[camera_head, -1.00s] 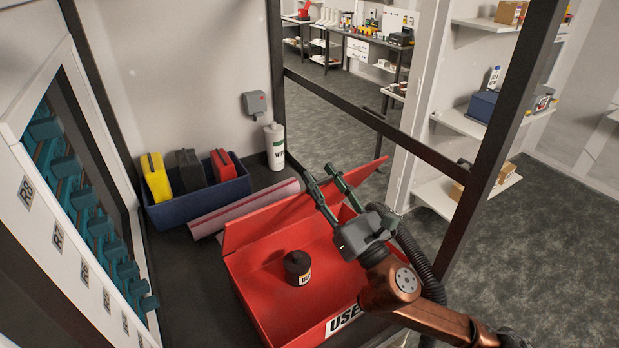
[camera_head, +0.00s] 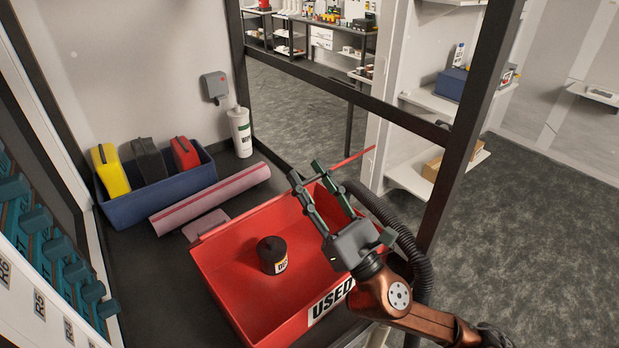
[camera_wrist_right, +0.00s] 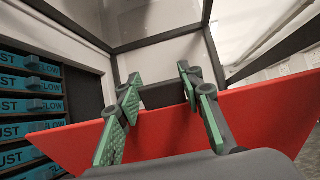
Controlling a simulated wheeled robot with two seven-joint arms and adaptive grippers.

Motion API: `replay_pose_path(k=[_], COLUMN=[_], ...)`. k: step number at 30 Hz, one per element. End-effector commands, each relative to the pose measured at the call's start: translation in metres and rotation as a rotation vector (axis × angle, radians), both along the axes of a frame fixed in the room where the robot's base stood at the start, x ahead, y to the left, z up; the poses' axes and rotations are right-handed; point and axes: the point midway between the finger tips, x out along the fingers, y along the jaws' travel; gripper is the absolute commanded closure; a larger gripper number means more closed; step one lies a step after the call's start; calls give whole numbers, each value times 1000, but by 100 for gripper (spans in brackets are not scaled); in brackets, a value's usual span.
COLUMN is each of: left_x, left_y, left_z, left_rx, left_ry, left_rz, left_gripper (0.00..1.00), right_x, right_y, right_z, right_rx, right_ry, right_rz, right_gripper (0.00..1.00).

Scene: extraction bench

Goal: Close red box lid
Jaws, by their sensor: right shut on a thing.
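The red box (camera_head: 225,297), with a "USED" label on its near side, stands open on the dark bench. A black jar (camera_head: 272,254) with a white label stands inside it. The red lid (camera_head: 357,158) is raised along the box's far side and shows nearly edge-on in the head view. In the wrist view the lid (camera_wrist_right: 262,120) spans the picture as a broad red panel behind the fingers. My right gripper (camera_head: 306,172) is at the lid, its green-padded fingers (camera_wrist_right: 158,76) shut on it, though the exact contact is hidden. My left gripper is out of view.
A blue bin (camera_head: 150,203) with yellow, black and red containers stands at the back left. A pink roll (camera_head: 212,198) lies beside the box, and a white bottle (camera_head: 240,132) stands behind it. A dark frame post (camera_head: 470,125) rises right of my arm.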

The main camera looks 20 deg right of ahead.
Motion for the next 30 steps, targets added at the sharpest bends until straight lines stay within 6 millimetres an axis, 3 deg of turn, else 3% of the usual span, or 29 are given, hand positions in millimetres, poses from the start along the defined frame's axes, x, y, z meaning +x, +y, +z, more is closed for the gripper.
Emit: replay_pose_path(k=[3, 4, 12, 23, 30], left_x=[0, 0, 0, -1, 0], left_y=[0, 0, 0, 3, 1], left_z=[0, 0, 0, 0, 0], left_rx=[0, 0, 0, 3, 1], left_ry=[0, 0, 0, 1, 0], left_rz=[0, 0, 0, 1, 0], left_gripper=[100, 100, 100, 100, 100], right_x=[0, 0, 0, -3, -28], right_y=[0, 0, 0, -2, -15], right_z=[0, 0, 0, -3, -25], right_rx=[0, 0, 0, 0, 0], right_ry=[1, 1, 0, 1, 6], right_rz=[1, 1, 0, 1, -2], right_gripper=[100, 64, 46, 46, 46])
